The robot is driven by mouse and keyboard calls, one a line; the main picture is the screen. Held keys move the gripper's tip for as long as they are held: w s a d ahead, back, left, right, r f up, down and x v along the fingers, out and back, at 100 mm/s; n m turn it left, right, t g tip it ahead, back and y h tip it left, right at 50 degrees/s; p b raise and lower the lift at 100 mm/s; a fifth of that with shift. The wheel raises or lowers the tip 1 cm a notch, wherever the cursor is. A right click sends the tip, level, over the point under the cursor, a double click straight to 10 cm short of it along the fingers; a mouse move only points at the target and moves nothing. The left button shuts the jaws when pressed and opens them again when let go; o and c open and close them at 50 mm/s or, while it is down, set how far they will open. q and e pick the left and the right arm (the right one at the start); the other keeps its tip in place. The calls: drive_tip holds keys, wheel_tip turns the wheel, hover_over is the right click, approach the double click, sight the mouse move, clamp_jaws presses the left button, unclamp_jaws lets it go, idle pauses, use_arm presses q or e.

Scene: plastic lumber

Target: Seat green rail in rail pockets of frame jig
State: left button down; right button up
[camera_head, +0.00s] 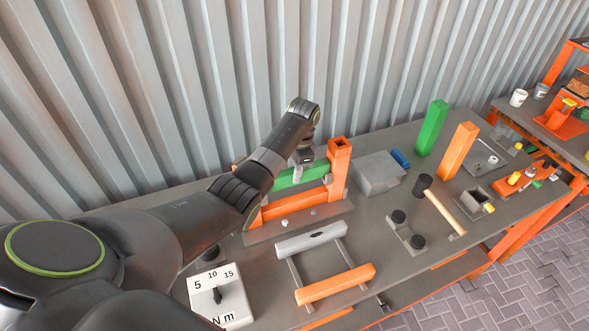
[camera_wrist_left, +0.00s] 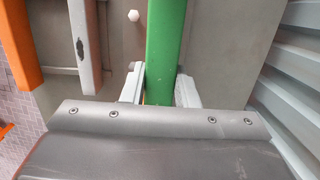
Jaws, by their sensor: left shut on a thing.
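The green rail (camera_head: 302,177) lies lengthwise above the lower orange rail of the frame jig (camera_head: 339,172). Its right end is at the jig's right orange post; I cannot tell whether it is in the pocket. Its left end is hidden behind my arm. My left gripper (camera_head: 298,172) comes down from above and is shut on the rail. In the left wrist view the green rail (camera_wrist_left: 166,45) runs between the two pale fingers of the left gripper (camera_wrist_left: 159,90). My right gripper is not in view.
In front lie a grey bar (camera_head: 311,239) and an orange bar (camera_head: 335,284) on thin supports. A torque dial box (camera_head: 222,296) is front left. A corrugated wall is behind.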

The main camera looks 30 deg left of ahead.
use_arm(q)
drive_tip(key=shift+f+b, duration=0.3)
drive_tip(key=shift+f, duration=0.45)
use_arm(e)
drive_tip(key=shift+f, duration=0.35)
use_arm(q)
drive_tip(key=c, duration=1.1)
unclamp_jaws()
drive_tip(key=shift+o, duration=0.2)
